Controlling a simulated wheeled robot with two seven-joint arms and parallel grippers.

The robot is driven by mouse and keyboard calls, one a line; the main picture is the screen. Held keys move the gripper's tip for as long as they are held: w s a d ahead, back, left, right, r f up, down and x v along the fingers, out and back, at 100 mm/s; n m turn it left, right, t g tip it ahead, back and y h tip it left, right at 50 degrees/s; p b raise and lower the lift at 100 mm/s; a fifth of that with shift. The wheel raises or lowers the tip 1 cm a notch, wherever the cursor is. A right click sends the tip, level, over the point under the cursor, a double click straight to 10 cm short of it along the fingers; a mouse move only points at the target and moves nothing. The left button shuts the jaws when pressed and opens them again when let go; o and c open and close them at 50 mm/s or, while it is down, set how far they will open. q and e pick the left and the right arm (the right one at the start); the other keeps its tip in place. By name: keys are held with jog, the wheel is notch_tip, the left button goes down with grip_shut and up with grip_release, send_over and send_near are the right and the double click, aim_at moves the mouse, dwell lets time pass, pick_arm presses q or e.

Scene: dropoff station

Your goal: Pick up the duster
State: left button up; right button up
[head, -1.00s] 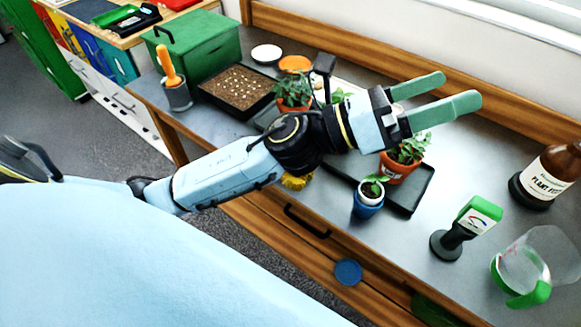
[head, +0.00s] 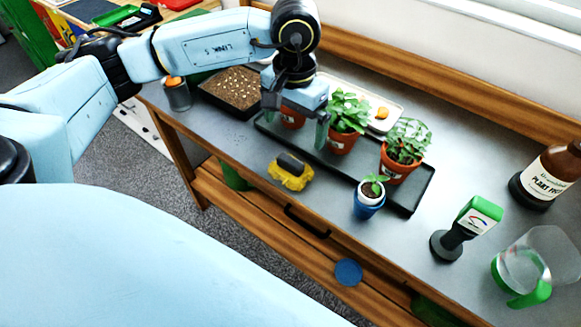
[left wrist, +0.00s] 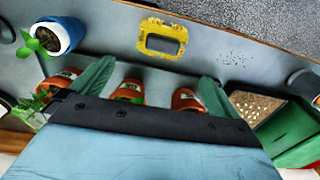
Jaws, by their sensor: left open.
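The duster (head: 290,172) looks like a yellow fringed pad with a dark grey block on top. It lies on the grey tabletop near the front edge, in front of the black plant tray. It also shows in the left wrist view (left wrist: 162,39), beyond the fingertips and between them across the picture. My left gripper (head: 296,122) is open and empty, its green fingers pointing down over the plant tray, behind the duster and apart from it. The left wrist view shows both fingers (left wrist: 156,76) spread wide. My right gripper is not in view.
Potted plants (head: 341,138) stand in the black tray (head: 408,200) close to my left gripper. A blue pot (head: 368,208) stands right of the duster. A seed tray (head: 232,90) and grey cup (head: 177,95) are at left. A moisture meter (head: 455,236), jug (head: 525,270) and bottle (head: 550,175) stand at right.

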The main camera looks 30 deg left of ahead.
aim_at(290, 160)
pick_arm(q)
notch_tip(290, 160, down, 7)
jog(key=shift+r, duration=0.15)
jog(key=shift+s+a+f, duration=0.1)
jog(key=shift+a+f, duration=0.05)
jog(key=shift+f, duration=1.2)
jog(key=shift+a+f, duration=0.15)
jog(key=shift+f, duration=1.2)
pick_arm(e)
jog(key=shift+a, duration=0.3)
pick_arm(q)
jog(key=shift+c, duration=0.4)
jog(key=c, duration=0.9)
notch_tip(290, 160, up, 9)
jog(key=shift+f, duration=0.1)
jog(key=shift+c, duration=0.2)
jog(key=shift+r, duration=0.6)
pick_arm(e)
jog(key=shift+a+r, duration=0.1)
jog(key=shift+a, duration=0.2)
